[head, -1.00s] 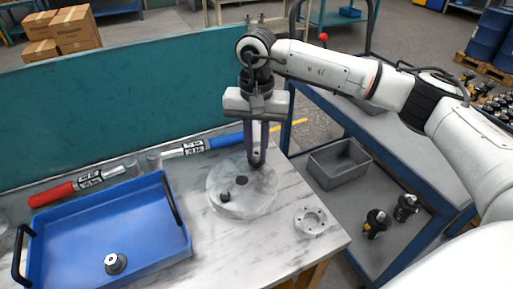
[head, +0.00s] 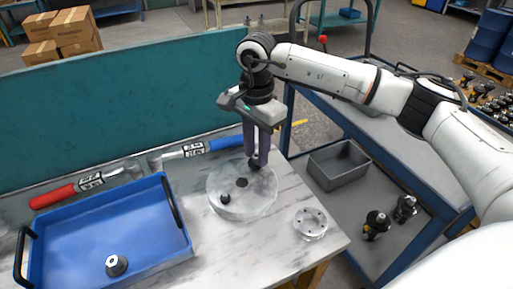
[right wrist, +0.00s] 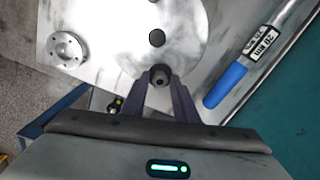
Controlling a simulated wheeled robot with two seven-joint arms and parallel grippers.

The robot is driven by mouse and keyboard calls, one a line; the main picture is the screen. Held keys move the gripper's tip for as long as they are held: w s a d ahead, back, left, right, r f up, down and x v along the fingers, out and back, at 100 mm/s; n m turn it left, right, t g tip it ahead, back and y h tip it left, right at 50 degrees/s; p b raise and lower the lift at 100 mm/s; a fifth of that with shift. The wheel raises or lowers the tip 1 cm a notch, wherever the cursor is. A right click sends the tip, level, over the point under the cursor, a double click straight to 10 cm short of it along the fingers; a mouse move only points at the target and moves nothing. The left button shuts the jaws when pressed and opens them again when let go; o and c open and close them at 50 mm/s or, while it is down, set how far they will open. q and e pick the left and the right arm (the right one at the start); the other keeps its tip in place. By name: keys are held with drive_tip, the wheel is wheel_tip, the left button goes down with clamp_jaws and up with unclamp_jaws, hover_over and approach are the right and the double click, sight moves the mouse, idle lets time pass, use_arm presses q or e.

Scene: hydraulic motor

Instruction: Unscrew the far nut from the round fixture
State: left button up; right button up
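The nut is mostly hidden by the fingers in the head view. My left gripper is out of view.
A blue tray (head: 60,225) with a small grey cone-like part (head: 116,265) stands at the left. Red-handled (head: 52,196) and blue-handled (head: 226,143) torque wrenches lie along the teal panel. A round metal flange (head: 310,223) lies right of the fixture. A grey bin (head: 338,172) is on the cart.

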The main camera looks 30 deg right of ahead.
drive_tip(key=m, duration=0.2)
drive_tip(key=shift+m, duration=0.3)
idle(0.3)
clamp_jaws()
drive_tip(key=n+b, duration=0.1)
drive_tip(key=n, duration=0.3)
drive_tip(key=shift+n, duration=0.9)
drive_tip(key=shift+n+b, duration=0.35)
drive_tip(key=shift+n, duration=1.95)
